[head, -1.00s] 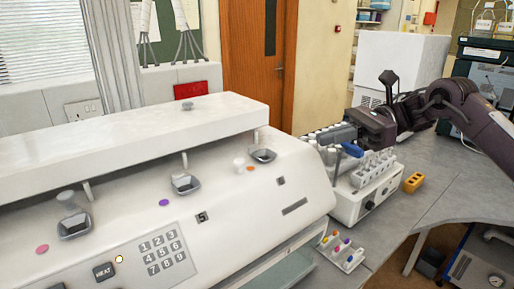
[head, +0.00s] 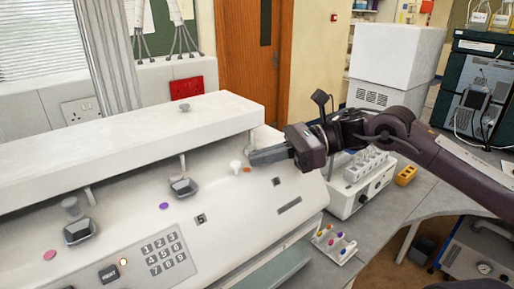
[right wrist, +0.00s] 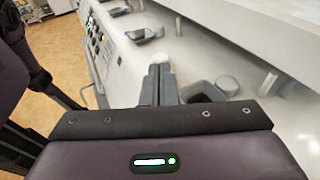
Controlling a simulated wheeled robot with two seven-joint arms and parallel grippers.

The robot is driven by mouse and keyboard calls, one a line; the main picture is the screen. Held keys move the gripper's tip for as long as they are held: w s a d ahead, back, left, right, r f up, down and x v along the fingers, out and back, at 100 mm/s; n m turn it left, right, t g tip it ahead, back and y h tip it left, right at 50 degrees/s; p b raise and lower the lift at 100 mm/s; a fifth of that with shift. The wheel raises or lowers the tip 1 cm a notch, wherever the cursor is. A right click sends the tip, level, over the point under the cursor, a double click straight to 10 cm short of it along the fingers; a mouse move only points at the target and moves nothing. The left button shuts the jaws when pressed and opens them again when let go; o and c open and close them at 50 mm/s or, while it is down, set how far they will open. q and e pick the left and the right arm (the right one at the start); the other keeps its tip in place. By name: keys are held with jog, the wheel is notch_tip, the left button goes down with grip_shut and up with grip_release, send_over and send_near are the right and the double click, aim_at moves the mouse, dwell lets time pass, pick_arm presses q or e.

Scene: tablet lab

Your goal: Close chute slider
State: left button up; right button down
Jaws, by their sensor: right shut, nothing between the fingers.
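A long white machine (head: 225,209) slopes towards me with small grey chutes on its face. One chute (head: 183,188) is in the middle and another (head: 79,231) is at the left. The rightmost chute is hidden behind my right gripper in the head view, but the right wrist view shows a chute (right wrist: 228,87) just right of the fingers. A white knob (head: 236,166) stands just left of my right gripper (head: 252,158), beside an orange dot. The gripper is shut and empty, low over the machine; contact is unclear. I cannot make out which piece is the slider. My left gripper is out of view.
A keypad (head: 161,255) and buttons are on the machine's front. A white raised cover (head: 130,140) runs along its back.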

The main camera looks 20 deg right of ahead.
aim_at(243, 182)
jog(key=shift+a+f, duration=0.1)
jog(key=shift+a, duration=0.6)
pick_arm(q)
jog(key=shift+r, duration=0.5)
